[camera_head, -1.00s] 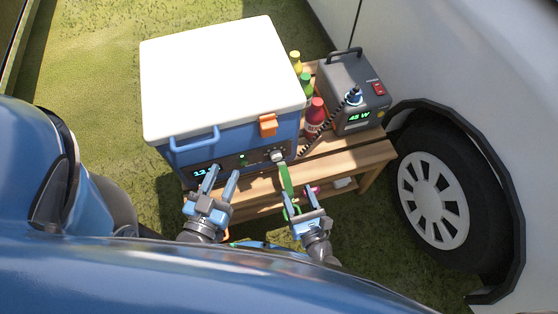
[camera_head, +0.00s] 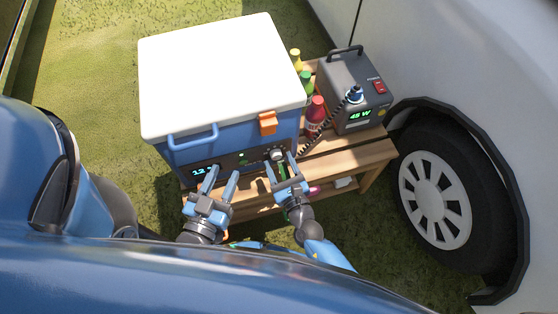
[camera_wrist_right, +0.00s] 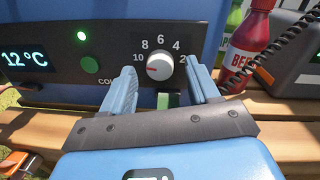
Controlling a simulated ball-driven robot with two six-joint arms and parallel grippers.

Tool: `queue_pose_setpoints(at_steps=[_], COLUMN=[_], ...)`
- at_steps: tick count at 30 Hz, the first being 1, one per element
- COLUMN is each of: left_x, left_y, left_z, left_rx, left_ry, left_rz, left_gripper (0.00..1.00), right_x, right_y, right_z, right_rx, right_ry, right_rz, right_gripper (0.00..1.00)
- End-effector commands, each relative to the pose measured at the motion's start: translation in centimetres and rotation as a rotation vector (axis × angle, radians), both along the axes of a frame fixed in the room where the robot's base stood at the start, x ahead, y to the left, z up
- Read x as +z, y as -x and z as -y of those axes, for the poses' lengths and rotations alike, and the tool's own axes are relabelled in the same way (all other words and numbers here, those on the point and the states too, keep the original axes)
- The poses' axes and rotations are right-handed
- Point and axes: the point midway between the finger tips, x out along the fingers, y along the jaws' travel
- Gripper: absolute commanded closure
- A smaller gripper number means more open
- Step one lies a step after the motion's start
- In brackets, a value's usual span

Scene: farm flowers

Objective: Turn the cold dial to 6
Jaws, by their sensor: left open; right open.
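The cold dial (camera_wrist_right: 159,67) is a white knob on the dark front panel (camera_wrist_right: 105,50) of a blue cooler with a white lid (camera_head: 220,75). Numbers from 10 to 2 arc over the dial, and its red mark points left, near the 10. The dial also shows in the head view (camera_head: 277,154). My right gripper (camera_head: 280,163) is open, with one finger on each side of the dial; contact cannot be told. My left gripper (camera_head: 222,171) is open and empty before the panel's left part.
The cooler stands on a wooden slatted bench (camera_head: 350,155). A red bottle (camera_head: 316,112) and a grey power box (camera_head: 352,90) with a coiled cord stand right of it. A white vehicle with a wheel (camera_head: 433,200) is at the right. An orange latch (camera_head: 267,123) sits on the cooler front.

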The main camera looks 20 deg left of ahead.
Motion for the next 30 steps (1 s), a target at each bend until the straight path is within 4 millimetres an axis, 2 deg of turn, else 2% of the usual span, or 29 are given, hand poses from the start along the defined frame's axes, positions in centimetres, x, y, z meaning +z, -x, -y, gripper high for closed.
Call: queue_pose_setpoints(at_steps=[6, 15, 26, 30], left_x=[-0.16, -0.15, -0.15, -0.23], left_y=[0.00, 0.00, 0.00, -0.01], left_z=[0.00, 0.00, 0.00, 0.00], left_rx=[0.000, 0.000, 0.000, 0.000], left_ry=[0.000, 0.000, 0.000, 0.000], left_rz=[0.000, 0.000, 0.000, 0.000], left_gripper=[0.57, 0.57, 0.57, 0.57], right_x=[-0.03, -0.01, -0.01, -0.05], right_y=[-0.98, -1.05, -1.03, -1.03], right_z=[-0.74, -0.80, -0.79, -0.80], right_rx=[0.001, 0.001, 0.001, 0.001], right_ry=[0.001, 0.001, 0.001, -0.003], right_rz=[-0.001, -0.001, -0.001, -0.004], right_gripper=[0.40, 0.41, 0.96, 0.96])
